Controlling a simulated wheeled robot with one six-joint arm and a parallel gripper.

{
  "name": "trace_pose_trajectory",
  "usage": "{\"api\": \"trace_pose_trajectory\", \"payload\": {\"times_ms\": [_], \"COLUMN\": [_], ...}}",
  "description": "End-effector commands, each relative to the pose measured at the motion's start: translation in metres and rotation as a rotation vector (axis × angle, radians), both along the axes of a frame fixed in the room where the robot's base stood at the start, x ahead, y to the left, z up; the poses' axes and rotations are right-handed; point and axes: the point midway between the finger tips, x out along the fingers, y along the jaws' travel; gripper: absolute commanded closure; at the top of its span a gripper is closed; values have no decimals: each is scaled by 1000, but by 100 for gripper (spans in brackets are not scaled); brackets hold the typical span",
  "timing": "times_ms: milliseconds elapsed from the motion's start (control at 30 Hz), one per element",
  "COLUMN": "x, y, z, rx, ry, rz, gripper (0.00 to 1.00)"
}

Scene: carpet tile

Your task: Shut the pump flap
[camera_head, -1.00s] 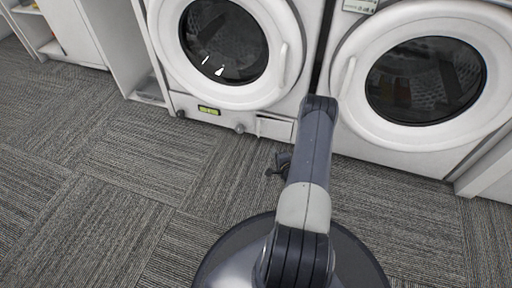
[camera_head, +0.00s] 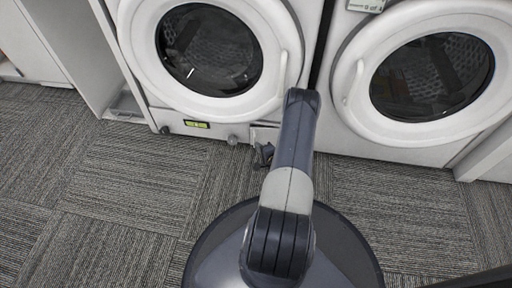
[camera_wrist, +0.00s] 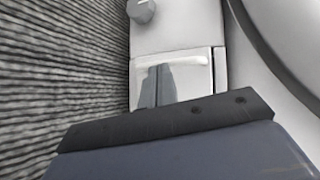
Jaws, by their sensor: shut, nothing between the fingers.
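The pump flap (camera_head: 265,133) is a small white panel low on the right of the left washing machine (camera_head: 142,60). My arm partly covers it in the head view. In the wrist view the flap (camera_wrist: 195,75) fills the middle, with a pale edge and a seam beside it; how far it stands open is hard to tell. My gripper (camera_head: 263,153) is a small dark shape just in front of the flap, low near the carpet. In the wrist view my gripper (camera_wrist: 159,84) is shut and empty, its grey fingers overlapping the flap. Whether they touch it is unclear.
A round knob (camera_head: 232,140) sits left of the flap, with a small yellow-green label (camera_head: 197,124) further left. The left machine's round door (camera_head: 209,50) is above. A second machine (camera_head: 425,75) stands at the right. The carpet (camera_head: 120,195) is clear.

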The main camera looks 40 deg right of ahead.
Motion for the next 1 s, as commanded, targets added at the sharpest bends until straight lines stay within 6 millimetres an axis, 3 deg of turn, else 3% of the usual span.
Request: {"api": "trace_pose_trajectory", "payload": {"times_ms": [400,667,1000], "x": [-1,21,22], "y": [-1,-9,-10], "z": [0,0,0], "rx": [0,-1,-2], "ry": [0,-1,-1], "rz": [0,0,0], "gripper": [100,100,100]}}
